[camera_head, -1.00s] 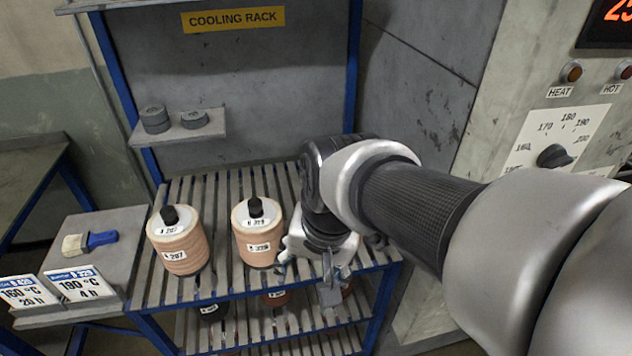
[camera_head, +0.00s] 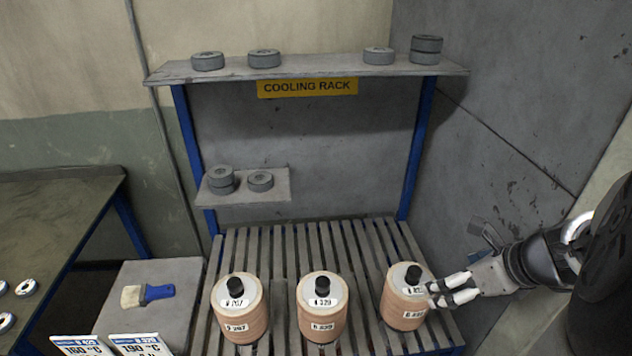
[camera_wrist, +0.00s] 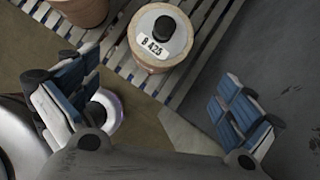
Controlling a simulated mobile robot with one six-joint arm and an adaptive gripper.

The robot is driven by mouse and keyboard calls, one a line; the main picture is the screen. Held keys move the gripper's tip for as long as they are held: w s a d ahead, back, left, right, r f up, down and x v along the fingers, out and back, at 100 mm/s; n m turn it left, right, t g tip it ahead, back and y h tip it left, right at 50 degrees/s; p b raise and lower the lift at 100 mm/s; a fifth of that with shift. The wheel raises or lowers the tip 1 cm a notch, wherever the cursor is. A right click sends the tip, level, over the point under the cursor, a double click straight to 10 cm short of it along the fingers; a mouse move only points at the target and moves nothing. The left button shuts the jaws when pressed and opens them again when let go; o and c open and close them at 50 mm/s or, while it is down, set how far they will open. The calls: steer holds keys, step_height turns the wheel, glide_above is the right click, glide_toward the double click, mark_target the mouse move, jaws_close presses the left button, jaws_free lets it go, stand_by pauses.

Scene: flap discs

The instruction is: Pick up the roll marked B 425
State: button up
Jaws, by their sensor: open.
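The roll marked B 425 (camera_wrist: 158,57) shows in the wrist view, pale-topped with a black knob, upright on the slats. It appears to be the right-hand tan roll (camera_head: 398,304) in the head view, whose labels are partly covered by my fingers. My gripper (camera_head: 442,290) is at this roll's right side, pointing left. In the wrist view my gripper (camera_wrist: 155,92) is open, its blue-padded fingers wide apart with nothing between them; the roll lies beyond them. Whether a finger touches the roll I cannot tell.
Two similar rolls, the left one (camera_head: 240,312) and the middle one marked B 329 (camera_head: 322,312), stand in the same row. Grey discs (camera_head: 264,59) lie on shelves above. A brush (camera_head: 148,293) lies on a side table. The grey wall (camera_head: 500,110) is close behind my gripper.

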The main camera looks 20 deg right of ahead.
mark_target(419, 288)
steer(key=b+x, duration=0.4)
steer(key=x, duration=0.6)
steer(key=shift+a+f, duration=0.15)
steer(key=shift+f, duration=0.15)
steer(key=b+x, duration=0.3)
steer(key=x, duration=0.3)
steer(key=shift+f, duration=0.25)
steer(key=shift+r, duration=0.1)
steer(key=shift+c, duration=0.4)
